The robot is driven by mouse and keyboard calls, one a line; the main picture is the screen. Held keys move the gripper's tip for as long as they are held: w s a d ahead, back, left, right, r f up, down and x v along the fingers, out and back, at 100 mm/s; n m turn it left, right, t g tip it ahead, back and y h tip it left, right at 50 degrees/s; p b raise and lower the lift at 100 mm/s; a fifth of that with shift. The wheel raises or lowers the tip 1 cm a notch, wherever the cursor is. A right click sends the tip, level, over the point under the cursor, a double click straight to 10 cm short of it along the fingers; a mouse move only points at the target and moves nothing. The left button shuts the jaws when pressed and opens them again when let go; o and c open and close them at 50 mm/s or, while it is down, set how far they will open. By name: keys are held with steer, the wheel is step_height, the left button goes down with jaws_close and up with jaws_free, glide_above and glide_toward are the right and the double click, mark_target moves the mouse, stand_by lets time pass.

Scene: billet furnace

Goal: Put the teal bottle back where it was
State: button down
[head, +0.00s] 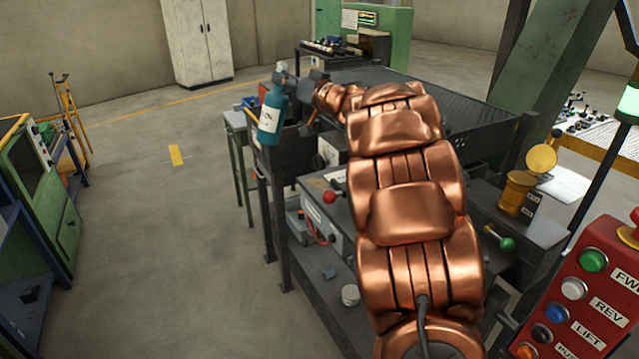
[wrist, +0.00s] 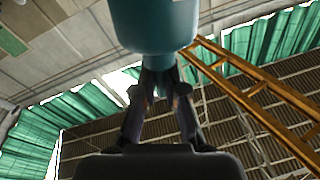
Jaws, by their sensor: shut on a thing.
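The teal bottle (head: 271,112) has a white label and a grey top. In the head view it is held up near the left end of the dark bench, roughly upright with a slight tilt. In the wrist view its wide teal body (wrist: 155,25) fills the top centre. My gripper (wrist: 160,82) is shut on the narrower part of the bottle, with a dark finger on each side. In the head view the fingers are small and partly hidden behind the bottle and my arm. I cannot tell whether the bottle touches anything below it.
The dark bench (head: 470,112) runs behind my arm. A grey box with a red-knobbed lever (head: 330,197) stands nearer. A green-legged stand (head: 236,123) is left of the bench. A red button panel (head: 592,290) is at the right front. The floor (head: 150,250) at left is open.

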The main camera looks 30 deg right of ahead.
steer(key=s+d+f+n+g, duration=0.2)
steer(key=s+d+f+n, duration=0.2)
steer(key=d, duration=0.4)
step_height(320, 180, down, 10)
steer(key=p, duration=0.2)
steer(key=shift+s+p, duration=0.15)
steer(key=shift+p, duration=0.15)
steer(key=c, duration=1.2)
jaws_free()
steer(key=shift+f, duration=0.1)
steer(key=shift+c, duration=0.2)
steer(key=b+v, duration=0.3)
steer(key=v, duration=0.9)
